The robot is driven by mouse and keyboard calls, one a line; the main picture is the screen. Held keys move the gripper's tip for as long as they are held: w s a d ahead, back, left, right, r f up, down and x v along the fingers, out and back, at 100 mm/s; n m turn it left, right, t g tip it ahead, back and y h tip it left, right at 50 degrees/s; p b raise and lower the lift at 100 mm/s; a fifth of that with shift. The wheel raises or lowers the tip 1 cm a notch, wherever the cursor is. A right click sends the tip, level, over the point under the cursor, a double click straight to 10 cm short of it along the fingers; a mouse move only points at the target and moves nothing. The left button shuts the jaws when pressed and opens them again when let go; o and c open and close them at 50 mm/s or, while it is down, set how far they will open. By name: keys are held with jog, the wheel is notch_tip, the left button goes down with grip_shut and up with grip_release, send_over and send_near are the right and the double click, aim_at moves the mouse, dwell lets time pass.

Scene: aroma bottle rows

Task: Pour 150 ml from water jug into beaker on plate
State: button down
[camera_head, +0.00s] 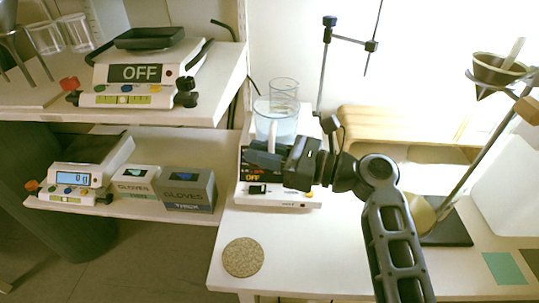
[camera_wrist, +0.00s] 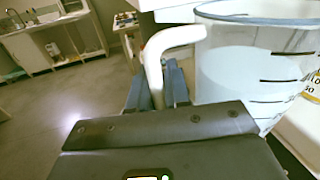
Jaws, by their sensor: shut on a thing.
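The water jug (camera_head: 275,126) is clear with pale bluish water, and looks upright in front of the beaker in the head view. In the wrist view the jug (camera_wrist: 250,70) shows a blue rim, dark graduation marks and a white handle (camera_wrist: 155,62). My gripper (camera_head: 268,156) is shut on the handle; its blue fingers (camera_wrist: 160,90) sit around it. The clear glass beaker (camera_head: 285,86) is behind the jug, its lower part hidden. The plate (camera_head: 300,197) is a white device with a dark front marked OFF, partly covered by my gripper. I cannot tell whether the jug touches it.
A metal stand (camera_head: 322,75) rises behind the plate. A round cork mat (camera_head: 243,257) lies on the bench front. A funnel stand (camera_head: 455,190) is at right. Scales (camera_head: 128,72) and glove boxes (camera_head: 188,188) are on left shelves. The bench front is mostly clear.

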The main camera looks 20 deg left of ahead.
jog(key=shift+w+r+m+p, duration=0.25)
jog(key=shift+r+m+p, duration=0.3)
jog(key=shift+p, duration=0.25)
jog(key=shift+w+r+m+p, duration=0.25)
jog(key=shift+r+m+p, duration=0.25)
jog(key=shift+p, duration=0.25)
dwell(1.2)
